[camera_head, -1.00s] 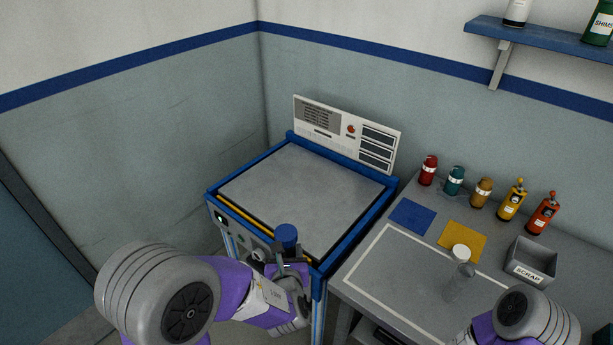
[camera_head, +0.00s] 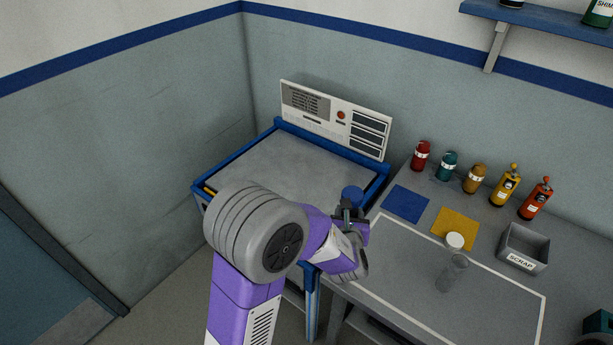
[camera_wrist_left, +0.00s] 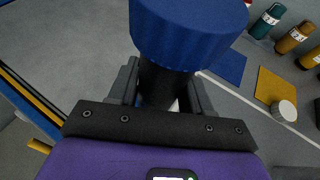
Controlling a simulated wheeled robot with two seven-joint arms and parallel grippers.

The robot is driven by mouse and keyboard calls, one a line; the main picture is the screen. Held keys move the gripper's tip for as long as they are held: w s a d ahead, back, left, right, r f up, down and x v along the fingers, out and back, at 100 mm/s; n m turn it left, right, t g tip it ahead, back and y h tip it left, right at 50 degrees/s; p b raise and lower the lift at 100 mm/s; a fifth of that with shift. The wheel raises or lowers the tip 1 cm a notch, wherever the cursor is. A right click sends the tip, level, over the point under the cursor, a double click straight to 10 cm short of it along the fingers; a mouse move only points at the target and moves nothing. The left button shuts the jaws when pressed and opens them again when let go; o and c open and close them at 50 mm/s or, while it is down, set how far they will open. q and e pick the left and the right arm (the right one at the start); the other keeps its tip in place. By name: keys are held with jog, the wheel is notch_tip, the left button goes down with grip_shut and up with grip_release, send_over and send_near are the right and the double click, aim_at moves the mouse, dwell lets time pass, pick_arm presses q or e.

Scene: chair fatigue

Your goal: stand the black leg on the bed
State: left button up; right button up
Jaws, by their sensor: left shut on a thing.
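My left gripper (camera_head: 350,213) is shut on a leg with a wide blue end (camera_head: 352,196) uppermost. In the left wrist view the leg's black shaft (camera_wrist_left: 163,85) shows between the fingers below the blue end. The leg looks roughly upright; its lower end is hidden. The bed (camera_head: 285,165) is a flat grey plate in a blue frame. The gripper and leg appear over or beside its right front part; I cannot tell the height above it. My right gripper is out of view.
A control panel (camera_head: 335,118) stands behind the bed. The workbench (camera_head: 400,300) to the right carries a blue mat (camera_head: 405,205), a yellow mat (camera_head: 455,228), several bottles, a white-capped clear jar (camera_head: 453,272) and a scrap bin (camera_head: 523,248). The bed's visible plate is clear.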

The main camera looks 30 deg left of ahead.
pick_arm(q)
jog(key=w+a+r+n+g+y+p, duration=0.1)
jog(key=w+a+n+y+p, duration=0.1)
jog(key=w+a, duration=0.75)
jog(key=n+g+y, duration=0.1)
jog(key=n+y, duration=0.1)
send_over(314, 189)
notch_tip(314, 189, down, 6)
jog(key=shift+w+a+r+b, duration=0.15)
jog(key=shift+r+b, duration=0.1)
jog(key=shift+b, duration=0.2)
jog(key=shift+f+b, duration=0.45)
jog(key=shift+f, duration=1.6)
jog(key=shift+f, duration=0.1)
jog(key=o, duration=1.2)
jog(key=shift+h, duration=0.3)
jog(key=shift+o, duration=0.2)
